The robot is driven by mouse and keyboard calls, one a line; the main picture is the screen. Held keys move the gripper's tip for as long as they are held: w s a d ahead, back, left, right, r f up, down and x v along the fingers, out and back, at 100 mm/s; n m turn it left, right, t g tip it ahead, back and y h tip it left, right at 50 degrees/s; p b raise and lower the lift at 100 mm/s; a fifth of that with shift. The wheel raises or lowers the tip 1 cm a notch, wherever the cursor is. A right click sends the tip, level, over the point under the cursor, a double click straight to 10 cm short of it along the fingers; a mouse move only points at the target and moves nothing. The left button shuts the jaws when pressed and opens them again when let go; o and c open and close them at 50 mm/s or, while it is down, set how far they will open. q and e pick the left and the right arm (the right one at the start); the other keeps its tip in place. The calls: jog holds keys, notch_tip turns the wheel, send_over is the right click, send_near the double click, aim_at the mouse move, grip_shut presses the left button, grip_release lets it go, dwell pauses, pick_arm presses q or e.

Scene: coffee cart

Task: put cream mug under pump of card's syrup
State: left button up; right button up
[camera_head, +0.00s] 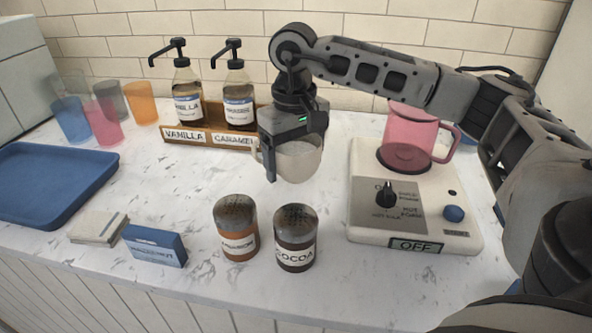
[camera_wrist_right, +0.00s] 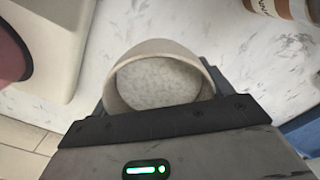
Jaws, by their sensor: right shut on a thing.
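The cream mug (camera_head: 298,162) is held by my right gripper (camera_head: 278,140), above the counter and in front of the syrup rack. In the right wrist view the mug (camera_wrist_right: 160,50) shows its round opening with a pale speckled surface inside, above the dark gripper (camera_wrist_right: 165,122). Two syrup bottles with black pumps stand in the wooden rack (camera_head: 173,147): one over the VANILLA plate (camera_head: 188,105), one over the CARAMEL plate (camera_head: 238,97). The mug is right of and nearer than both pumps. I see no readable order card. My left gripper is out of view.
A beige hot plate (camera_head: 415,200) reading OFF bears a pink pitcher (camera_head: 408,135) at right. Two shakers, cinnamon-like (camera_head: 237,228) and COCOA (camera_head: 295,238), stand in front. A blue box (camera_head: 154,246), napkins (camera_head: 98,227), a blue tray (camera_head: 40,185) and coloured cups (camera_head: 105,122) are left.

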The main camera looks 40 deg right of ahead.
jog(key=f, duration=0.2)
jog(key=shift+w+d+f+p, duration=0.1)
jog(key=shift+d+f+p, duration=0.2)
jog(key=shift+d+f, duration=0.1)
jog(key=shift+a+f, duration=0.1)
jog(key=shift+f, duration=0.3)
jog(key=shift+f, duration=0.1)
jog(key=shift+f, duration=0.15)
jog(key=o, duration=1.2)
jog(key=shift+r, duration=0.2)
